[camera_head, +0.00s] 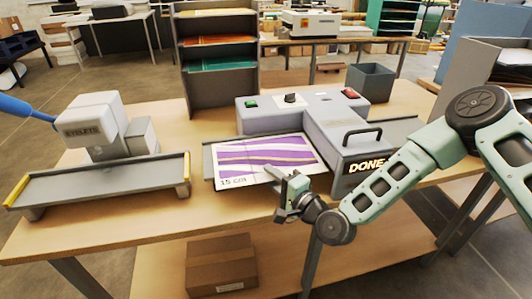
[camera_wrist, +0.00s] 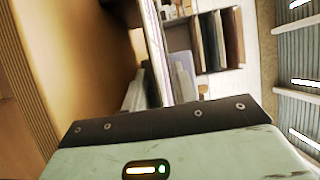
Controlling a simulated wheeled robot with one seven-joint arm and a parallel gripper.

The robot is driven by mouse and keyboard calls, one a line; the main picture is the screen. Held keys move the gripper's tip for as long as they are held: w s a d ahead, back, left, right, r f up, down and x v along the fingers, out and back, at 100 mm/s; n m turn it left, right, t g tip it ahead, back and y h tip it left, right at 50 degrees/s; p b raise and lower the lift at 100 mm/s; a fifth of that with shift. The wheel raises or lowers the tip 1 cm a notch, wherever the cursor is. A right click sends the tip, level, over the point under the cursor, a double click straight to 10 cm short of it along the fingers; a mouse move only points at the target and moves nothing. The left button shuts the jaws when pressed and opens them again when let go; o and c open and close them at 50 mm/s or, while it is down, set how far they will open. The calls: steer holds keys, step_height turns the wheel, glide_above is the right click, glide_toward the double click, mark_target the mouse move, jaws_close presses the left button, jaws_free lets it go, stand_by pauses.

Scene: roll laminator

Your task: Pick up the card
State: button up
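The card (camera_head: 262,160), white with purple stripes and printed "15 CO" text, is at the front of the grey laminator (camera_head: 310,122), over its dark front tray (camera_head: 208,158). My gripper (camera_head: 291,187) is at the card's near right edge. In the wrist view the card (camera_wrist: 155,45) shows nearly edge-on as a thin upright strip. The pale fingers of my gripper (camera_wrist: 160,92) stand on either side of it. Whether they press on it cannot be told. "DONE" is lit on the laminator's right side.
A shelf rack (camera_head: 218,75) and a grey bin (camera_head: 370,82) are behind. A cardboard box (camera_head: 220,265) is on the lower shelf.

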steer(key=shift+w+a, duration=0.15)
steer(key=shift+w, duration=0.1)
jaws_close()
steer(key=shift+r, duration=0.1)
